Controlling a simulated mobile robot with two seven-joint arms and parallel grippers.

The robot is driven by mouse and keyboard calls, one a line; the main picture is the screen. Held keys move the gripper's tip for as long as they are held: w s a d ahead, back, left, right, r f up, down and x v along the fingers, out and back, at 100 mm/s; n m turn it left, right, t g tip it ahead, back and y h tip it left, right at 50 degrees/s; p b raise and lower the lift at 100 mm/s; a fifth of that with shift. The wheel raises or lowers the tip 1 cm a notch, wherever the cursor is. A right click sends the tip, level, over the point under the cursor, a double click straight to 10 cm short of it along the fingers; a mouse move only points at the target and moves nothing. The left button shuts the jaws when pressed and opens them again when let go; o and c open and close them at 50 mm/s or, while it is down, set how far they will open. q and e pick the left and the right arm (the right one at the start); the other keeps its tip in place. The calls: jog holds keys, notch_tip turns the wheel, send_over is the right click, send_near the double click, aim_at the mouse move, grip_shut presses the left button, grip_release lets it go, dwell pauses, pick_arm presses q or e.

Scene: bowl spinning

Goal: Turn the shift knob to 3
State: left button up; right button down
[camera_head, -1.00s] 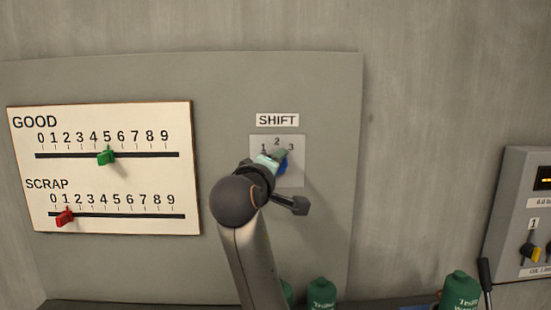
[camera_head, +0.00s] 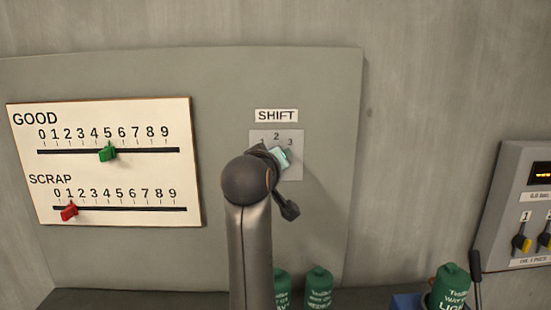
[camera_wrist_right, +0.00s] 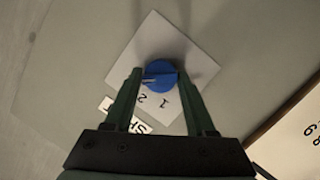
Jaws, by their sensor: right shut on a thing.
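The blue shift knob (camera_wrist_right: 160,74) sits on a light square plate (camera_wrist_right: 197,61) marked with numbers. In the right wrist view it lies between the two green fingers of my right gripper (camera_wrist_right: 160,77), which is shut on it. A dark pointer line on the knob runs toward the left finger. The 1 and 2 show; the 3 is hidden there, and I cannot tell exactly which number the pointer meets. In the head view my right gripper (camera_head: 282,158) covers the knob on the plate (camera_head: 293,170), below the SHIFT label (camera_head: 276,116). My left gripper is not in view.
A white board (camera_head: 110,165) with a green GOOD slider (camera_head: 107,153) and a red SCRAP slider (camera_head: 69,211) is on the left. Green bottles (camera_head: 319,287) stand below. A grey control box (camera_head: 520,205) is at the right.

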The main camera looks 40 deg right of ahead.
jog(key=shift+a+f, duration=0.1)
jog(key=shift+f, duration=0.05)
jog(key=shift+c, duration=1.4)
grip_release()
jog(key=shift+w, duration=0.1)
jog(key=b+v, duration=0.1)
jog(key=v, duration=1.1)
jog(key=shift+s+a+r, duration=0.15)
jog(key=shift+s+r, duration=0.1)
